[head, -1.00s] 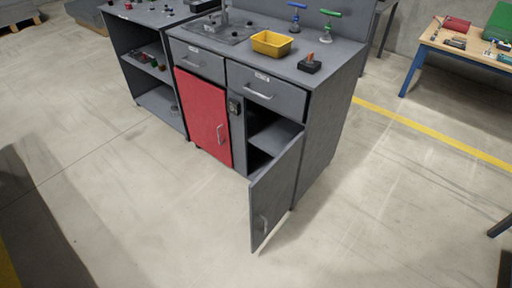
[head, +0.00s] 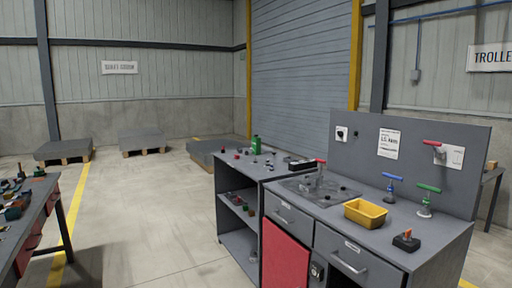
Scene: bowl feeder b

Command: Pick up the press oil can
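I cannot make out a thing that is surely the press oil can. A small green bottle-like container (head: 256,145) stands upright at the back of the left grey bench; it is too small to tell whether it is an oil can. Neither of my grippers is in the head view, so their state does not show.
A grey workbench (head: 450,238) with a red door (head: 284,258) stands at right. On it are a yellow bin (head: 365,213), blue-handled (head: 390,188) and green-handled (head: 426,201) devices. A bench with several parts (head: 30,215) stands at left. Open floor (head: 150,230) lies between.

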